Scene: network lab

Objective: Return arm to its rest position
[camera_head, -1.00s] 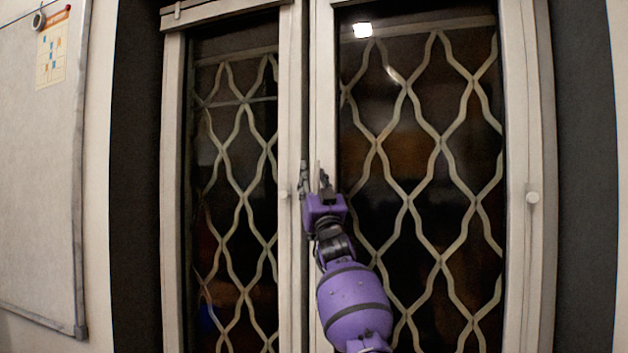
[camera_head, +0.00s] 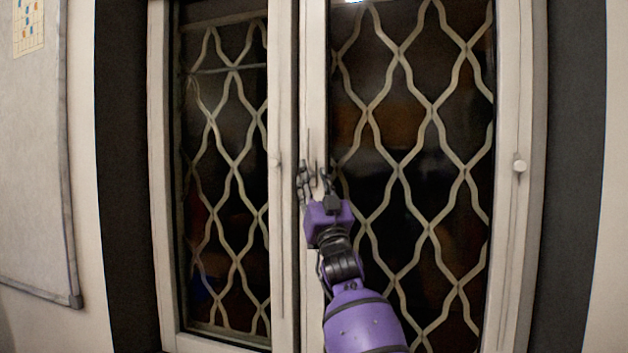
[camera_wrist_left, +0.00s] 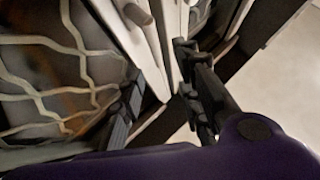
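My left arm comes up from the bottom, purple with black joints. Its gripper (camera_head: 315,184) is in front of the pale frame between the two glazed cabinet doors. In the left wrist view the two black fingers (camera_wrist_left: 162,95) stand apart, with a gap between them and nothing held. Pale frame edges show beyond and between the fingers; whether a finger touches the frame cannot be told. My right gripper is in neither view.
The left door (camera_head: 281,240) and right door (camera_head: 514,250) carry wavy lattice over dark glass. Round knobs sit on the left door (camera_head: 276,160) and right door (camera_head: 519,166). A whiteboard (camera_head: 35,170) hangs at the far left.

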